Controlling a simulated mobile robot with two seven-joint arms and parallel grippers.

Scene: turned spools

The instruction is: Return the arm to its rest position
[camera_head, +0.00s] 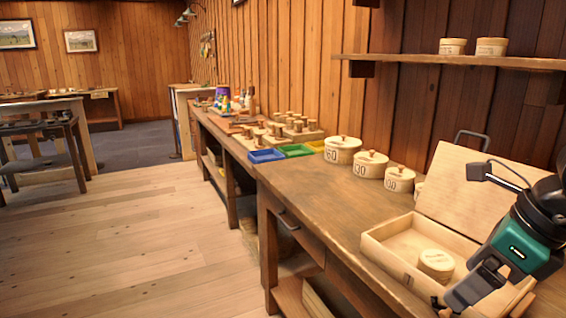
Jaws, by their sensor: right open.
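My right gripper (458,298) is at the lower right, at the end of a black and green arm. It is open and hangs over the front right part of an open wooden box (388,262). Its fingertips are small and partly dark, and I see nothing held between them. A small round lidded wooden pot (436,263) sits inside the box, apart from the gripper. The box's lid (465,190) stands raised at the back, partly hidden by my arm. My left gripper is not in view.
The box stands on a long wooden workbench (310,203). Round lidded pots (342,151) line the wall side. Blue (266,156) and green (296,150) trays lie farther back. A wall shelf (450,61) holds two pots. Open floor (130,220) lies to the left.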

